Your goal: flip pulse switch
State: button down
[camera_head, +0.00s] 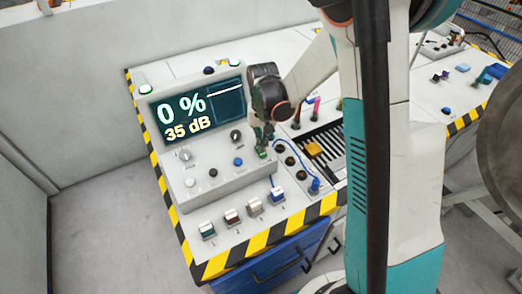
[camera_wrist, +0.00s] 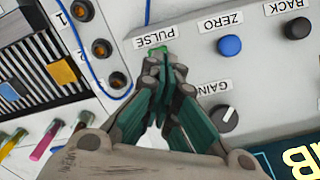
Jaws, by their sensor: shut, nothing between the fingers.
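The pulse switch (camera_wrist: 158,60) is a small green part just beside the "PULSE" label on the grey console panel, mostly hidden by my fingertips in the wrist view. Its green part also shows in the head view (camera_head: 263,153). My gripper (camera_wrist: 166,68) is shut and empty, its fingertips right at the switch. In the head view my gripper (camera_head: 264,142) points down onto the panel's right end. I cannot tell whether the tips touch the switch or which way it is set.
A blue ZERO button (camera_wrist: 229,45) and a dark GAIN knob (camera_wrist: 224,117) sit close to my fingers. A blue cable (camera_wrist: 82,50) loops near numbered sockets. The console screen (camera_head: 201,108) reads 0 % and 35 dB. A slotted black tray (camera_head: 325,150) lies to the right.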

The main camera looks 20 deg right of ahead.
aim_at(263, 153)
jog(key=shift+f+b, duration=1)
jog(key=shift+f, duration=0.25)
dwell(0.6)
notch_tip(263, 153, up, 7)
jog(key=p, duration=0.4)
dwell(0.6)
jog(key=shift+r, duration=0.1)
dwell(0.3)
jog(key=s+r+n+t, duration=0.2)
jog(key=s+r+t, duration=0.1)
jog(key=s+r, duration=0.8)
jog(key=s+r+n+t+b, duration=0.1)
jog(key=s+r+t, duration=0.3)
jog(key=s, duration=0.6)
jog(key=shift+s+r+n+b, duration=0.2)
jog(key=shift+r+n+b, duration=0.15)
jog(key=shift+r, duration=0.4)
